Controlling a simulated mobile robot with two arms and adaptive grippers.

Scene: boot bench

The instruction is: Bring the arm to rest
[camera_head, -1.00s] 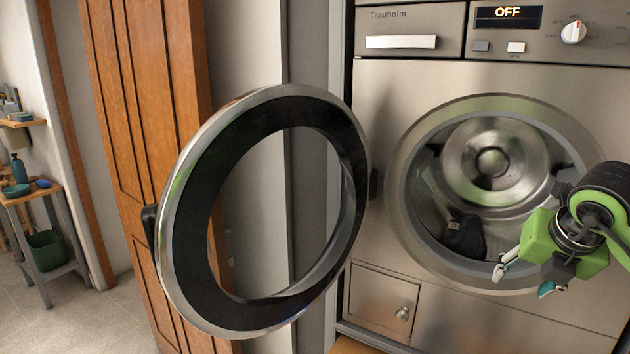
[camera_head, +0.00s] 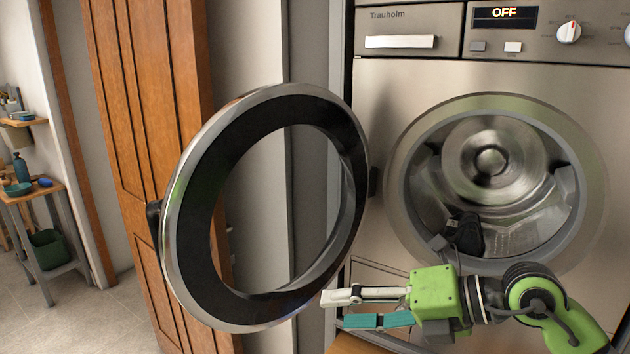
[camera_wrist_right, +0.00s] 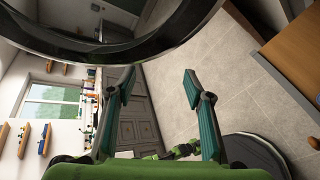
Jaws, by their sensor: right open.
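My right gripper (camera_head: 338,310) is open and empty, its fingers pointing left in the head view. It is in front of the washer's lower front, close to the lower right of the open round door (camera_head: 190,270); I cannot tell the exact gap. In the right wrist view the two teal fingers of the gripper (camera_wrist_right: 158,87) stand apart with only floor and background between them. The curved door rim (camera_wrist_right: 150,48) crosses the top of that view. My left gripper is not in view.
The washer (camera_head: 400,90) shows OFF, and a dark item (camera_head: 466,236) lies in its open drum. A wooden door (camera_head: 130,130) stands behind the round door. A small shelf table (camera_head: 40,190) is at the far left. Tiled floor (camera_wrist_right: 195,50) is free below the gripper.

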